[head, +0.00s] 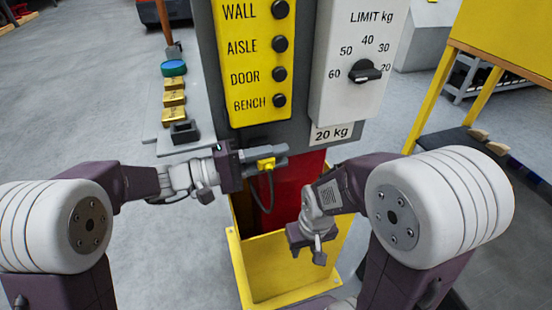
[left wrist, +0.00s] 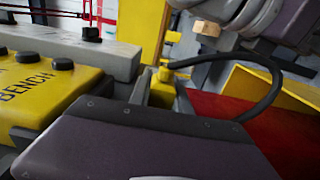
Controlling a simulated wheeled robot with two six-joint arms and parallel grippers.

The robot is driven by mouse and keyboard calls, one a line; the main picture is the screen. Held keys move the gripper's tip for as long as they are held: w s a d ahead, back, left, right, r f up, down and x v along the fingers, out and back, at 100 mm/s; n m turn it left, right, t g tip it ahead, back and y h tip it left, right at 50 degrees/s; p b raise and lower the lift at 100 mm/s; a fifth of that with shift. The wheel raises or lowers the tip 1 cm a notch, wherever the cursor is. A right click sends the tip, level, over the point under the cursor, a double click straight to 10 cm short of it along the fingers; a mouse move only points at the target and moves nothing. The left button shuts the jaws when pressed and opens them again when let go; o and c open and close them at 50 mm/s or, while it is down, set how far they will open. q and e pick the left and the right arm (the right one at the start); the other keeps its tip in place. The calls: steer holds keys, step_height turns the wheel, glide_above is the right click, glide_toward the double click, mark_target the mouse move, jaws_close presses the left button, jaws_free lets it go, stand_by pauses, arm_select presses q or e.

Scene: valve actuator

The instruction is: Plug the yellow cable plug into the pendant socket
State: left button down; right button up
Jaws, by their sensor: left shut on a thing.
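The yellow cable plug (head: 266,164) is between the fingers of my left gripper (head: 278,156), just below the grey panel. My left gripper is shut on it. A dark cable (head: 270,196) hangs from the plug in front of the red column. In the left wrist view the plug (left wrist: 165,74) shows between the fingers, and the cable (left wrist: 270,92) loops off to the right. My right gripper (head: 316,250) hangs lower, above the yellow box; its finger opening is unclear. I cannot make out the pendant socket in either view.
A yellow panel (head: 238,60) with knobs marked WALL, AISLE, DOOR and BENCH and a white dial box (head: 340,95) are above the grippers. A yellow open box (head: 290,265) stands below. A narrow grey shelf (head: 155,115) with small items is at left.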

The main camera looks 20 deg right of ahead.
arm_select(q)
steer(key=shift+w, duration=0.35)
steer(key=c, duration=1.1)
jaws_free()
steer(key=a+p, duration=0.1)
steer(key=a, duration=0.8)
steer(key=shift+s+a+p, duration=0.1)
steer(key=shift+s+p, duration=0.05)
steer(key=shift+p, duration=0.2)
